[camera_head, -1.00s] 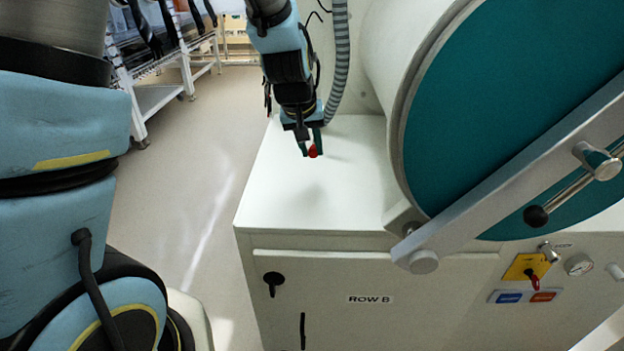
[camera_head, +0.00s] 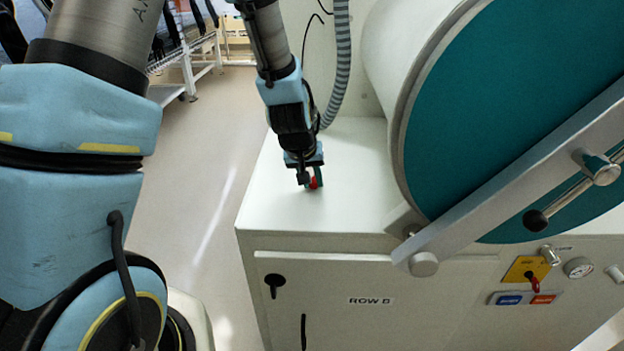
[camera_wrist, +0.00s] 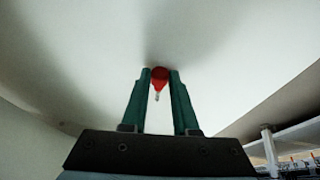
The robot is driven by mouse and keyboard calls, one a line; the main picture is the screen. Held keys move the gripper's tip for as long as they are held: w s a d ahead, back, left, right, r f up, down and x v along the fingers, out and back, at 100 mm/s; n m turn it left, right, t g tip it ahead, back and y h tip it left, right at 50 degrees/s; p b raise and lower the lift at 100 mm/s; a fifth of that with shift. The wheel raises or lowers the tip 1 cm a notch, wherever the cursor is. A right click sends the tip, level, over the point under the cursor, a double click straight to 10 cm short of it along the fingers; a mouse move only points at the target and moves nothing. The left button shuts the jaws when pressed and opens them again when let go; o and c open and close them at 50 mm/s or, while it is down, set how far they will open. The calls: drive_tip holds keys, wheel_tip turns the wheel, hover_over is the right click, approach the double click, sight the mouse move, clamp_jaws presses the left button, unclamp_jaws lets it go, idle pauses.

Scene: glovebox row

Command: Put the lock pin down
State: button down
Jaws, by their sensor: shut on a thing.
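The lock pin (camera_head: 314,183) has a red head and is held between the fingertips of my gripper (camera_head: 311,183). In the wrist view, the red pin (camera_wrist: 159,76) sits between the two green fingers of my gripper (camera_wrist: 160,78), with a small pale metal tip showing below the red part. My gripper points down, very low over the white cabinet top (camera_head: 285,212). I cannot tell whether the pin touches the surface.
The large round teal door (camera_head: 510,100) with its metal clamp bar (camera_head: 500,190) stands to the right of my gripper. A ribbed grey hose (camera_head: 341,70) hangs behind it. The cabinet top around my gripper is clear. A white rack (camera_head: 185,75) stands at the back left.

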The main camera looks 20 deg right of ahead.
drive_tip(key=c, duration=0.7)
unclamp_jaws()
drive_tip(key=shift+f, duration=0.1)
drive_tip(key=v, duration=1.2)
drive_tip(key=a+n+y, duration=0.1)
drive_tip(key=a, duration=0.8)
drive_tip(key=s+a+n+g+y, duration=0.1)
drive_tip(key=a, duration=0.8)
drive_tip(key=s+a+n+y, duration=0.1)
drive_tip(key=a, duration=0.8)
drive_tip(key=shift+a+f+n+g, duration=0.3)
drive_tip(key=shift+w, duration=0.1)
